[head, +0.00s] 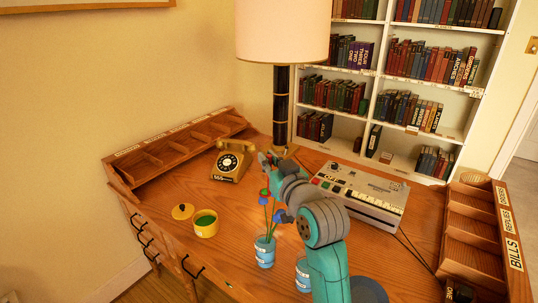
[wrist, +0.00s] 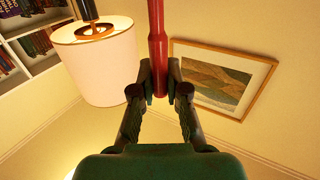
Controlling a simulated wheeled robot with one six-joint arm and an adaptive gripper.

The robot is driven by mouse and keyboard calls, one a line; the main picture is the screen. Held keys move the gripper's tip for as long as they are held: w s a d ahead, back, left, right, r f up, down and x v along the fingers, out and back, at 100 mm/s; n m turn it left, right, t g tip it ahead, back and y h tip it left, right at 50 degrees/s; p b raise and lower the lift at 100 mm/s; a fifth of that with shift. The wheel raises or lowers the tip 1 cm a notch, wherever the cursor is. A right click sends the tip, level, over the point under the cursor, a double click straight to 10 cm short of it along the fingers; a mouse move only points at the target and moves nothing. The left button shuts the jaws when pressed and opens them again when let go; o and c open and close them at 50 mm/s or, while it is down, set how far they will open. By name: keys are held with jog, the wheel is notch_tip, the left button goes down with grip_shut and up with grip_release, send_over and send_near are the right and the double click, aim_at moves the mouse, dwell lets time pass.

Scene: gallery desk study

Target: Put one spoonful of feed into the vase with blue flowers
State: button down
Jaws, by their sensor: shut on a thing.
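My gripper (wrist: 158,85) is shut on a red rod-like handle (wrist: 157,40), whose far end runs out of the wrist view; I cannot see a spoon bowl. In the head view my gripper (head: 268,160) is above the desk, behind the flowers. A yellow pot (head: 204,230) with green contents stands open to the left. A light blue labelled vase (head: 264,253) stands in front, with blue flowers (head: 281,216) and red and green spots above it. A second light blue vase (head: 302,277) is partly hidden by my arm. I cannot tell for certain which vase each flower is in.
A yellow lid (head: 182,211) lies beside the pot. A gold telephone (head: 231,161), a tall lamp (head: 282,100) and a grey keyed machine (head: 360,193) stand farther back. Wooden organizers (head: 476,230) line the desk's sides. The desk's front left is clear.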

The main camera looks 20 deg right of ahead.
jog(key=shift+f, duration=0.55)
jog(key=a+n, duration=0.3)
jog(key=shift+s+f, duration=0.1)
jog(key=shift+s, duration=0.1)
jog(key=a+n, duration=0.1)
jog(key=n, duration=0.1)
jog(key=a+f+n, duration=0.1)
jog(key=shift+s+a, duration=0.25)
jog(key=shift+a, duration=0.05)
